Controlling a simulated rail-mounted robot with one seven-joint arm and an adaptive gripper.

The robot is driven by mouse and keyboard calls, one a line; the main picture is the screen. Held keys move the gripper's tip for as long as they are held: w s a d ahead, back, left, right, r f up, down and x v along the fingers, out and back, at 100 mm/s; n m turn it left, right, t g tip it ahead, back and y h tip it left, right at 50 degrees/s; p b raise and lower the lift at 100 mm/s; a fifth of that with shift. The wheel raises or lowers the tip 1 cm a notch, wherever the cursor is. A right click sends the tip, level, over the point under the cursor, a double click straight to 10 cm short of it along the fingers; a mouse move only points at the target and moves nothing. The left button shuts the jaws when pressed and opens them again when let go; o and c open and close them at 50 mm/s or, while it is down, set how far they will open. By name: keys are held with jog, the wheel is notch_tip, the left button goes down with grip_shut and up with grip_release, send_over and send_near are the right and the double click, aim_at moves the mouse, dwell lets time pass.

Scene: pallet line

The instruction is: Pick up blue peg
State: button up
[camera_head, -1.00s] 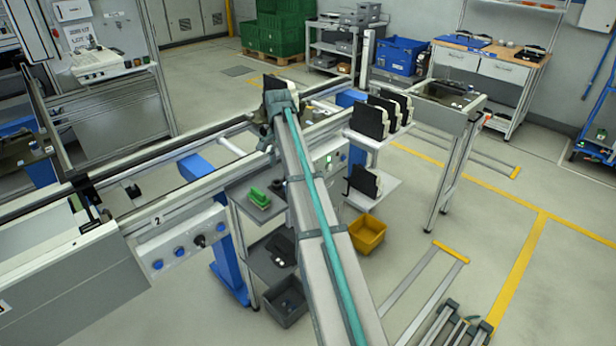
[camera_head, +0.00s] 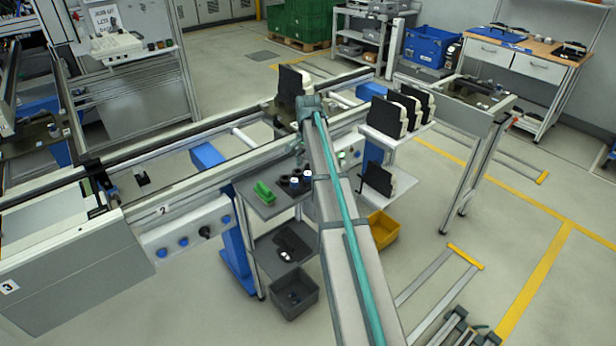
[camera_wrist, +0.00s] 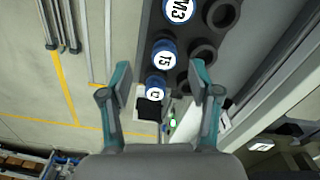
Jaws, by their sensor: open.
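My gripper (camera_wrist: 161,88) is open in the wrist view, with one teal-tipped finger on each side. Several blue pegs with white, marked tops stand in a row there. The smallest blue peg (camera_wrist: 155,88) appears between the fingertips, with no visible contact. A larger blue peg marked 15 (camera_wrist: 164,59) and the largest one (camera_wrist: 179,10) are farther up the picture. Dark round sockets (camera_wrist: 203,52) stand beside the pegs. In the head view, white-topped pegs (camera_head: 295,182) show on the grey shelf (camera_head: 252,205), left of my arm. My gripper is hidden in that view.
A green holder (camera_head: 264,193) lies on the same shelf. A lower shelf and a grey bin (camera_head: 292,295) are below it. Black and white parts (camera_head: 385,115) stand on a shelf right of my arm. The yellow bin (camera_head: 383,229) is partly behind my arm.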

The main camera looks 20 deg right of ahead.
aim_at(307, 174)
jog(key=f, duration=0.1)
jog(key=f+p, duration=0.2)
jog(key=shift+w+f, duration=0.25)
jog(key=shift+w, duration=0.05)
jog(key=shift+f, duration=0.8)
grip_shut()
jog(key=shift+r, duration=0.15)
